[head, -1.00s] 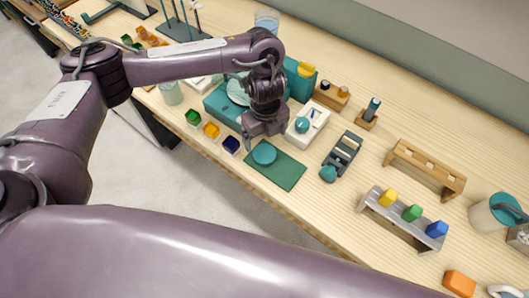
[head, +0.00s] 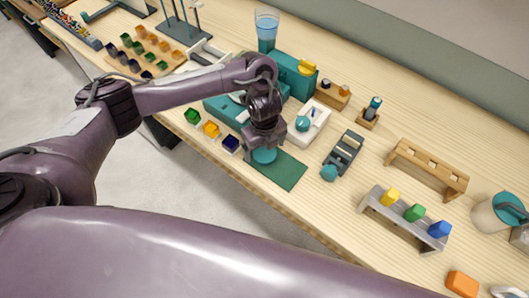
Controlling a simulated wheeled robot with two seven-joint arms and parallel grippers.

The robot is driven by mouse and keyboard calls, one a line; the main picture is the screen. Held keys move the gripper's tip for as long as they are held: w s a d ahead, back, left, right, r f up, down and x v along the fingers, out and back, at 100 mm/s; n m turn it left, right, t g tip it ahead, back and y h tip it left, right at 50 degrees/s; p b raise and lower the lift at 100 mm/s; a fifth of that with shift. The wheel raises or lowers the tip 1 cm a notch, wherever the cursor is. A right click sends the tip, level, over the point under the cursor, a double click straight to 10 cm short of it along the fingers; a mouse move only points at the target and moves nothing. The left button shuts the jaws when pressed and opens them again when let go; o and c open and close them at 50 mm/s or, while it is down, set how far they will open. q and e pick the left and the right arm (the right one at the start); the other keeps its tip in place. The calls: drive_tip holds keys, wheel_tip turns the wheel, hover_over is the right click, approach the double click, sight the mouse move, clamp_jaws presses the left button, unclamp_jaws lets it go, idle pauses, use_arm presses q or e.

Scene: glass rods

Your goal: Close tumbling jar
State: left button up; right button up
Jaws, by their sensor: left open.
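A round teal lid (head: 264,156) lies on the dark green mat (head: 287,176) near the table's front edge. My left gripper (head: 261,147) points down right above the lid, its jaws open. The fingertips overlap the lid in the view, and I cannot tell whether they touch it. A teal machine (head: 222,108) stands behind the gripper, mostly hidden by my arm. Its taller block (head: 294,76) carries a yellow part (head: 307,67). The jar itself is not clearly visible behind my arm. My right gripper is not in view.
Green, yellow and dark blue cups (head: 211,130) stand left of the mat. A white device (head: 308,121) and a grey-teal tool (head: 343,154) stand to its right. Further right are a wooden rack (head: 425,168) and a grey rack (head: 404,214). The mat's right part is clear.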

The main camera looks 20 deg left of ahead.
use_arm(q)
drive_tip(key=shift+f, duration=0.9)
drive_tip(key=c, duration=1)
